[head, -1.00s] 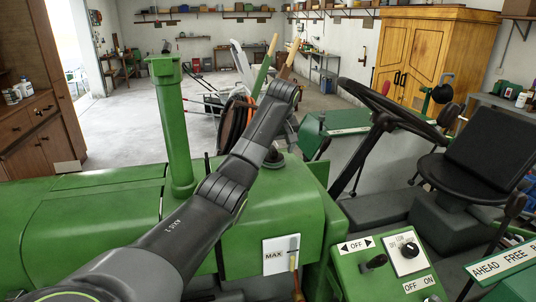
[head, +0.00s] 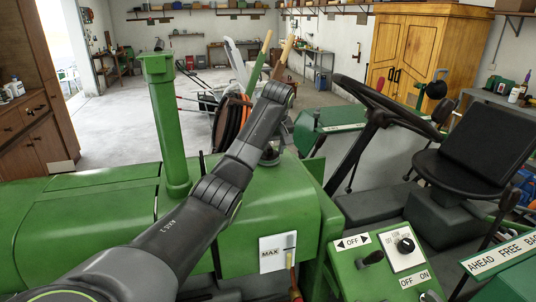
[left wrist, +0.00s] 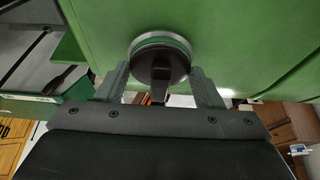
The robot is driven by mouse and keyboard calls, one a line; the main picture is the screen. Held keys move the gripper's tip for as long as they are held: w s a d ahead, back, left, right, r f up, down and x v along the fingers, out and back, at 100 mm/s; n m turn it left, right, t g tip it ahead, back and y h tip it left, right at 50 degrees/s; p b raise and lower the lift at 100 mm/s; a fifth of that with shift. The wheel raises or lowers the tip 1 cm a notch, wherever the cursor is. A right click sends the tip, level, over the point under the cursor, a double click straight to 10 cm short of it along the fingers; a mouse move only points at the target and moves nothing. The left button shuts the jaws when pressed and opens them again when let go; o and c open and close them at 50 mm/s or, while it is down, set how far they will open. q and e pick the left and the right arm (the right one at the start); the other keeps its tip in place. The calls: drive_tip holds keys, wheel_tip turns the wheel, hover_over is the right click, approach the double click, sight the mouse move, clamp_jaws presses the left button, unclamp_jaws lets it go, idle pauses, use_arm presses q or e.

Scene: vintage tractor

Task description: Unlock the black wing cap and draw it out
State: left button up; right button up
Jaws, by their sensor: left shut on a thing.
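The black wing cap (left wrist: 157,67) shows in the left wrist view, with its wing pointing toward the camera. A silver ring with a green band (left wrist: 160,44) surrounds it on the green tractor hood. My left gripper (left wrist: 161,84) has one finger on each side of the cap and is shut on it. In the head view my left arm reaches across the hood, and the gripper (head: 270,152) is small and partly hidden at the hood top. How far the cap sits in the ring is hard to tell. My right gripper is not in view.
A green upright pipe (head: 168,125) stands left of my arm. The steering wheel (head: 388,105) and black seat (head: 475,150) are at the right. A white MAX gauge plate (head: 277,253) and a switch panel (head: 385,258) are in front. Open floor lies beyond the tractor.

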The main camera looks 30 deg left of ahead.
use_arm(q)
drive_tip(key=o, duration=0.7)
drive_tip(key=c, duration=0.9)
drive_tip(key=m, duration=0.2)
drive_tip(key=shift+s+a+r+m+t+h, duration=0.1)
drive_tip(key=shift+m+t+h, duration=0.2)
drive_tip(key=shift+t, duration=0.1)
drive_tip(key=shift+m+h, duration=0.3)
drive_tip(key=shift+m, duration=0.4)
drive_tip(key=shift+c, duration=0.5)
drive_tip(key=m+h, duration=0.1)
drive_tip(key=m, duration=0.2)
drive_tip(key=shift+s+a+t, duration=0.1)
drive_tip(key=shift+a+t, duration=0.1)
drive_tip(key=shift+t, duration=0.2)
drive_tip(key=shift+r, duration=0.35)
drive_tip(key=shift+r, duration=0.7)
drive_tip(key=shift+r, duration=0.2)
